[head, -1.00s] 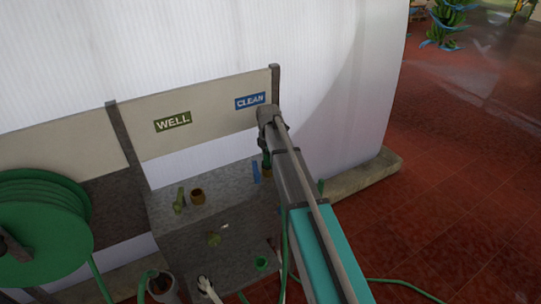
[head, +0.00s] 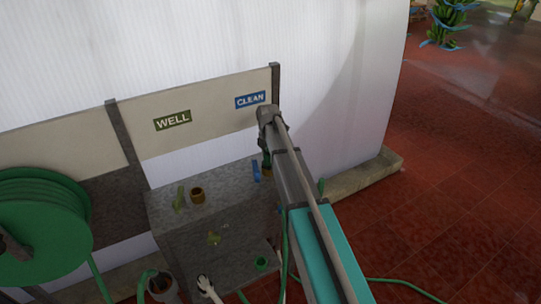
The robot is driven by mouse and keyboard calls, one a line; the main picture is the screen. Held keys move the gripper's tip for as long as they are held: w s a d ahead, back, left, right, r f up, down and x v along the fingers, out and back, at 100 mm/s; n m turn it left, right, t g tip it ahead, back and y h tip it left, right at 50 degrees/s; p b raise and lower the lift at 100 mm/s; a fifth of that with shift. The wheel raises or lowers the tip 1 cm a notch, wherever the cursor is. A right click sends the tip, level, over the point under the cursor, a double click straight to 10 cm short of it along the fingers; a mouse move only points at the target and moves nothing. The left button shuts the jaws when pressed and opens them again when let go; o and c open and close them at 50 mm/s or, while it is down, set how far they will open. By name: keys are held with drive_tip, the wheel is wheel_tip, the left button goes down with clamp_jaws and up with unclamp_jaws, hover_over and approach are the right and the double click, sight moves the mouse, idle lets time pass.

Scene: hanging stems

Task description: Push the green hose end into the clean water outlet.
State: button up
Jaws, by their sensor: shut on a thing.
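My arm reaches from the lower right to the blue CLEAN sign (head: 250,99) and covers much of the area under it. Only an edge of my gripper (head: 267,159) shows left of the arm, over the bench. It is shut on the green hose end, which is mostly hidden there. The green hose (head: 284,245) hangs down beside my arm. A blue lever (head: 256,171) stands on the bench just left of the gripper. The clean water outlet is hidden behind the gripper and arm, so I cannot tell whether the hose end touches it.
The grey bench (head: 228,186) also carries a brass outlet (head: 197,195) and a green lever (head: 180,198) below the WELL sign (head: 173,121). A green hose reel (head: 45,225) stands at left. A green cup (head: 262,263) sits lower down. The red floor (head: 460,190) at right is mostly clear.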

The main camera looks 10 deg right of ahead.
drive_tip(key=o, duration=1.2)
drive_tip(key=shift+r, duration=0.1)
